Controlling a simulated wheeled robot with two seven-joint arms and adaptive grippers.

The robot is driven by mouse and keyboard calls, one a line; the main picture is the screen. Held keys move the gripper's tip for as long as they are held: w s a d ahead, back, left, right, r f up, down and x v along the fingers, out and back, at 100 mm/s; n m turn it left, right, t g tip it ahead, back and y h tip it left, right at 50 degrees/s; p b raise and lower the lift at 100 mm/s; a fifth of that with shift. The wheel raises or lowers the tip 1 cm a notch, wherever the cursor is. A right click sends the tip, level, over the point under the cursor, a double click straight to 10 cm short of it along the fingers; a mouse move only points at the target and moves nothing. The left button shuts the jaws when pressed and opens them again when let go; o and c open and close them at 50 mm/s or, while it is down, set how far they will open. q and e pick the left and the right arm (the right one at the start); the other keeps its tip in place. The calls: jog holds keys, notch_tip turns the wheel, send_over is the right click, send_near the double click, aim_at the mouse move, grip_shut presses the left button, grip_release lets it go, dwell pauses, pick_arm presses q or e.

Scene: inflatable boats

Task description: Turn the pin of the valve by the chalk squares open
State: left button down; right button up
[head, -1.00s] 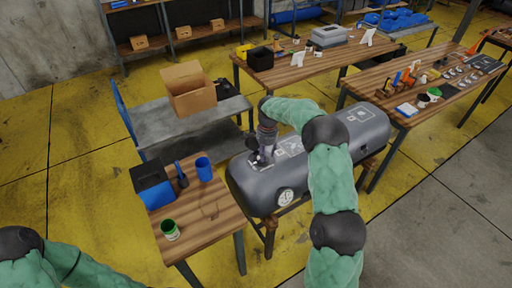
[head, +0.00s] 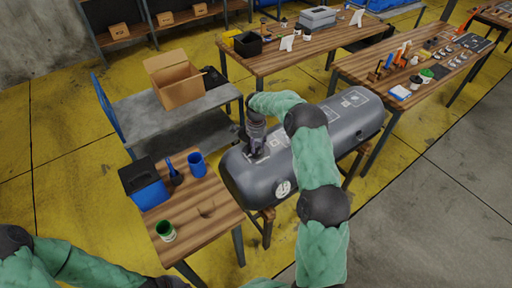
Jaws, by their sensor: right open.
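The grey inflatable tube (head: 322,140) lies across a wooden stand in the middle. Whether the fingers touch anything is unclear. My left arm enters at the lower left; its gripper is out of frame.
A wooden table (head: 205,222) at front left holds a blue-and-black box (head: 144,184), a blue cup (head: 197,164) and a green can (head: 165,231). A grey cart (head: 135,117) carries a cardboard box (head: 174,84). Tool-covered tables stand behind and right. Yellow floor is clear at left.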

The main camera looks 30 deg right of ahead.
jog(key=shift+f, duration=0.8)
jog(key=shift+c, duration=0.3)
grip_shut()
